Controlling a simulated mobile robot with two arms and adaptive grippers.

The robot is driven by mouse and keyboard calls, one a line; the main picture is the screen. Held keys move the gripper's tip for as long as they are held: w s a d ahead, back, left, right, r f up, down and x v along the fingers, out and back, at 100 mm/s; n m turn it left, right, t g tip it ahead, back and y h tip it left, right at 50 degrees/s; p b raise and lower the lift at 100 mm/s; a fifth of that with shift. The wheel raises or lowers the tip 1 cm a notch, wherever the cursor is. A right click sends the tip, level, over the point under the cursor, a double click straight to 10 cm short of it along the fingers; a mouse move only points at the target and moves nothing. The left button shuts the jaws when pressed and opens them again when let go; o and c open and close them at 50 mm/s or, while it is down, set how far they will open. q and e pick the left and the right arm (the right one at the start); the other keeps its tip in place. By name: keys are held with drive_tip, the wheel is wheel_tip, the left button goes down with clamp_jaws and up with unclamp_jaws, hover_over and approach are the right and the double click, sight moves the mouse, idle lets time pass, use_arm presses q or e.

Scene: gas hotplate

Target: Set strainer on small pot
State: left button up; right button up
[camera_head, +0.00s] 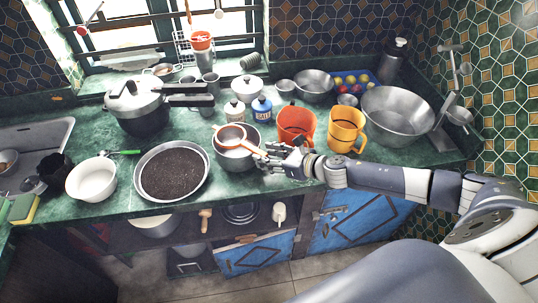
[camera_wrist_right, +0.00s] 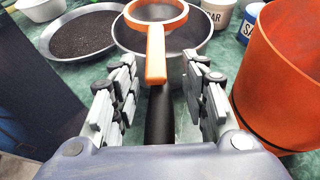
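The strainer (camera_head: 231,132) has an orange rim and handle and lies across the top of the small metal pot (camera_head: 237,160). In the right wrist view its orange handle (camera_wrist_right: 156,58) points toward me, above the pot's black handle (camera_wrist_right: 160,118). The pot's rim (camera_wrist_right: 200,42) shows around the strainer. My right gripper (camera_head: 270,155) is at the pot's right side. In the wrist view its two fingers (camera_wrist_right: 160,75) stand apart on either side of the handles, with gaps visible, so it is open and empty. My left gripper is not in view.
An orange jug (camera_head: 297,122) stands close beside my right gripper, with a yellow jug (camera_head: 346,130) to its right. A pan of dark grounds (camera_head: 172,172) is left of the pot. Sugar and salt jars (camera_head: 262,109) stand behind. The counter's front edge is near.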

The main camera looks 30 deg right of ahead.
drive_tip(key=shift+r, duration=0.15)
drive_tip(key=shift+s+d+r, duration=0.1)
drive_tip(key=shift+s, duration=0.1)
drive_tip(key=v, duration=1.1)
drive_tip(key=shift+s, duration=0.2)
drive_tip(key=shift+d, duration=0.15)
